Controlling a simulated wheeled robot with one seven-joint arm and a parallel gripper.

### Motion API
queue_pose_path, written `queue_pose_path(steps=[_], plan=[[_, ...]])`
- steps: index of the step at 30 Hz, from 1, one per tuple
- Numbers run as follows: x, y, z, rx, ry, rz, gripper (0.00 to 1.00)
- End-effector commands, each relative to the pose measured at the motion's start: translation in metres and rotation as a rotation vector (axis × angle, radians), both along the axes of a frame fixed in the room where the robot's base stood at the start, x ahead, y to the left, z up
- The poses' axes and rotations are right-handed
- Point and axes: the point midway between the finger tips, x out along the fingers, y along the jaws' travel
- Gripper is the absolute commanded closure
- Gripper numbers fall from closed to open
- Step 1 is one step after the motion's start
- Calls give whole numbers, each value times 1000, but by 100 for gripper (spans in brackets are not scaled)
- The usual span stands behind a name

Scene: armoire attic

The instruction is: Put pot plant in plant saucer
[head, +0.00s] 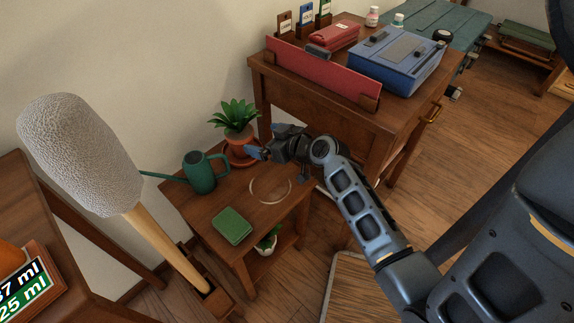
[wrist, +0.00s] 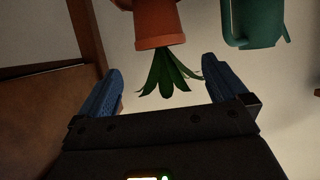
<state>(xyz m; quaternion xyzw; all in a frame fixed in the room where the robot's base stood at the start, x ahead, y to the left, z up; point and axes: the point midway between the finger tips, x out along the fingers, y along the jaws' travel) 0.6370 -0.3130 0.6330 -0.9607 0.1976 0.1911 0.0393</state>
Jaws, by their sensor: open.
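The pot plant (head: 238,116), spiky green leaves in a terracotta pot, stands upright at the back of the small wooden table. The terracotta plant saucer (head: 232,161) shows under and around the pot's base. The pot appears to stand in it, but my gripper hides part of the contact. My gripper (head: 263,142) is open and empty, just right of and in front of the pot. In the wrist view the scene is upside down. The pot (wrist: 158,22) and leaves (wrist: 167,72) show beyond and between the spread blue fingers, and neither finger touches them.
A green watering can (head: 201,172) stands left of the pot, and it also shows in the wrist view (wrist: 252,22). A green book-like block (head: 232,226) and a pale ring mark (head: 270,187) are on the tabletop. A taller wooden desk (head: 318,92) rises close behind my gripper.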

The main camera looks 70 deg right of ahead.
Motion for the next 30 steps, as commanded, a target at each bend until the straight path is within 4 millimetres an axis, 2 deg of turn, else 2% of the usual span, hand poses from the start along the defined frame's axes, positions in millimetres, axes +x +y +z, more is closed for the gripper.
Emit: queue_pose_path(steps=[2, 5, 8, 11, 14, 17, 21, 27, 30], plan=[[-1, 2, 0, 1, 1, 1, 0], [-5, 16, -6, 3, 14, 3, 0], [-16, 49, -14, 9, 38, 7, 0], [-36, 94, -19, 5, 61, 18, 0], [-61, 138, -15, -8, 72, 35, 0], [-87, 177, -2, -23, 67, 65, 0], [-125, 223, 26, -42, 40, 127, 0], [-175, 275, 84, -52, -29, 252, 0], [-193, 292, 113, -45, -67, 315, 0]])
